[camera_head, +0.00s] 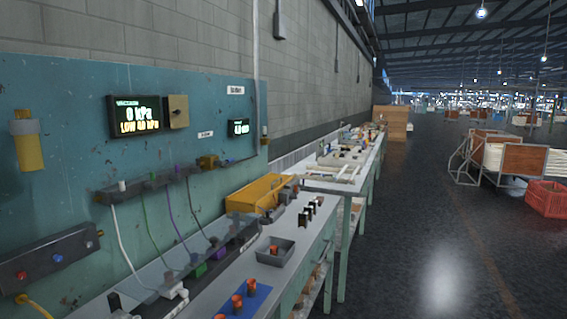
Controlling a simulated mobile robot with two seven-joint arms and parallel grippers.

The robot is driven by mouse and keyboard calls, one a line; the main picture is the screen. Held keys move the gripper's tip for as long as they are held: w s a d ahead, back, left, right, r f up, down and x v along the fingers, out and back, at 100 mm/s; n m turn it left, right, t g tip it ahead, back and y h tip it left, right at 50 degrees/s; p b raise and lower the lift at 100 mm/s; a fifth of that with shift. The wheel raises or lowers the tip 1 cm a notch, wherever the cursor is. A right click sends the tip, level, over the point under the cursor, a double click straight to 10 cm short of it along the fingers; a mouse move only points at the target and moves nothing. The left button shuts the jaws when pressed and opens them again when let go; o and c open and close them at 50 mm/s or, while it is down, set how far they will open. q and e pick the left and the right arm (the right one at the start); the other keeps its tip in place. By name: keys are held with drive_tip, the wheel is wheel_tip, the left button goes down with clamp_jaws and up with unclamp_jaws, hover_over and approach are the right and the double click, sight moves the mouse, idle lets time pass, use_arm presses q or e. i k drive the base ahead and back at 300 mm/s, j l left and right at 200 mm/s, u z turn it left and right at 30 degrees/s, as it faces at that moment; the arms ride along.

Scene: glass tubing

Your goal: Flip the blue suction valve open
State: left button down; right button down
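A dark box (45,268) is mounted on the teal panel at the lower left. Neither of my grippers is in view.
A rail (150,183) carries white, green, purple and dark tubes. A grey bench (312,225) below holds a yellow bin (258,193), a grey tray (276,252) and a blue mat (250,300) with orange-red parts. The floor (420,230) to the right is open.

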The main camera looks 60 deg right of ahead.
sight(219, 163)
drive_tip(key=z, duration=1.65)
drive_tip(key=i+l+z, duration=0.2)
drive_tip(key=i+l, duration=1.3)
drive_tip(key=i+l+z, duration=0.15)
drive_tip(key=i+l, duration=0.5)
drive_tip(key=i, duration=0.25)
